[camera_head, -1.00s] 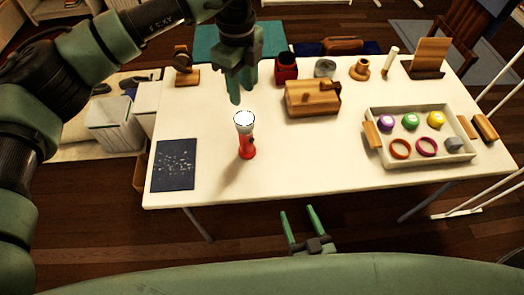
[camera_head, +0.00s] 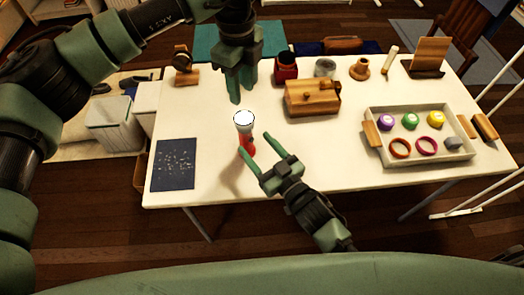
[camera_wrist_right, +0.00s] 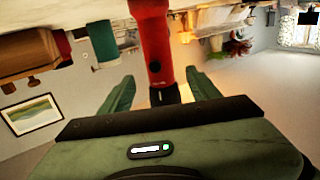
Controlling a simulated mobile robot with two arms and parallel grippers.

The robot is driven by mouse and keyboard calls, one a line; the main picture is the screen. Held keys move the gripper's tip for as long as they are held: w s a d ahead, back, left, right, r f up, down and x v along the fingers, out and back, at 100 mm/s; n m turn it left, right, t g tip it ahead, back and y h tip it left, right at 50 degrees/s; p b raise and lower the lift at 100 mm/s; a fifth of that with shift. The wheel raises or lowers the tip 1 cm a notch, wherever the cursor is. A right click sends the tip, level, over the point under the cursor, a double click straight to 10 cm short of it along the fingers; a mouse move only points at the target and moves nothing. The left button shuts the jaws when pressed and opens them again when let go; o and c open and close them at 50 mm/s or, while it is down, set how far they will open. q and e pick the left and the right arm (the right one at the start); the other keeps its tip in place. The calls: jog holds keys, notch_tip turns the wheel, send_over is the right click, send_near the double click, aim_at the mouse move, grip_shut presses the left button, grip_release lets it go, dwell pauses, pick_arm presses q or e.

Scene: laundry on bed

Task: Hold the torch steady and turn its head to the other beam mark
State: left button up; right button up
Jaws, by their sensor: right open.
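The torch (camera_head: 245,128) stands upright on the white table, with a red body and a pale head with a bright white top. Beam marks are too small to read. My left gripper (camera_head: 244,95) hangs just above and behind the torch head, empty, its fingers apart. My right gripper (camera_head: 256,138) reaches in from the front, open, at the torch's lower body and partly hiding it. In the right wrist view the red torch body (camera_wrist_right: 152,40) lies between the two open fingers, with a gap on each side.
A dark speckled sheet (camera_head: 175,165) lies left of the torch. A wooden box (camera_head: 312,100) stands behind right. A tray (camera_head: 376,150) with coloured round pieces and rings is at the right. The table (camera_head: 320,165) is clear between torch and tray.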

aim_at(249, 138)
jog(key=x, duration=0.6)
grip_shut()
dwell(0.5)
